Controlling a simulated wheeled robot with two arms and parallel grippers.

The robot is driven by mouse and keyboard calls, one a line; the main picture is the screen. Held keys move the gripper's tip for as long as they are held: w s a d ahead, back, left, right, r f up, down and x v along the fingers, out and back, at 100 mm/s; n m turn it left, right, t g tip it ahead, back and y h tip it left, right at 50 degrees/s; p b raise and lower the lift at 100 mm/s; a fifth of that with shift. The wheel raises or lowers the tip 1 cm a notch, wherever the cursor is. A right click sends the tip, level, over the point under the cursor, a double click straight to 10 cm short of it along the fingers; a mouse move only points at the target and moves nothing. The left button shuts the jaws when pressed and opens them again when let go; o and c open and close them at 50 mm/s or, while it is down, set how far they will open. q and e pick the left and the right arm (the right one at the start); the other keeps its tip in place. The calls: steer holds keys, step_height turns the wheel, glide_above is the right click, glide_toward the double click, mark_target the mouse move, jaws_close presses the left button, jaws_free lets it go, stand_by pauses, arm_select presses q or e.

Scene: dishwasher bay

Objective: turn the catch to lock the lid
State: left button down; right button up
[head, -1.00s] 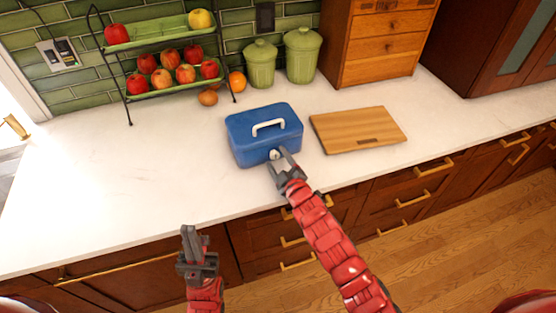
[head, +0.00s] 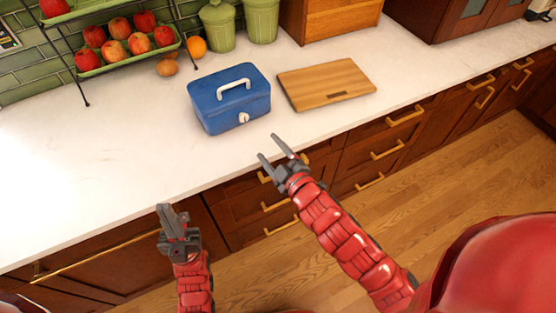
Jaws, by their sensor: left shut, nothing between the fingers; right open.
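A blue box (head: 215,112) with a closed lid and a white handle (head: 234,86) on top sits on the white counter. A small white catch (head: 243,118) is on its front face; its exact angle is too small to tell. My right gripper (head: 270,148) is open and empty, in front of the box and apart from it, to the lower right of the catch near the counter's front edge. My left gripper (head: 165,211) is shut and empty, lower left, near the counter's front edge and away from the box.
A wooden cutting board (head: 326,84) lies just right of the box. Green canisters (head: 218,27), an orange (head: 196,46) and a fruit rack (head: 128,56) stand behind. A wooden drawer unit (head: 330,18) is at the back. The counter left of the box (head: 90,165) is clear.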

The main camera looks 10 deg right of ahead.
steer(key=p+v, duration=0.2)
steer(key=v, duration=0.1)
steer(key=shift+s+d, duration=0.1)
steer(key=shift+s, duration=0.25)
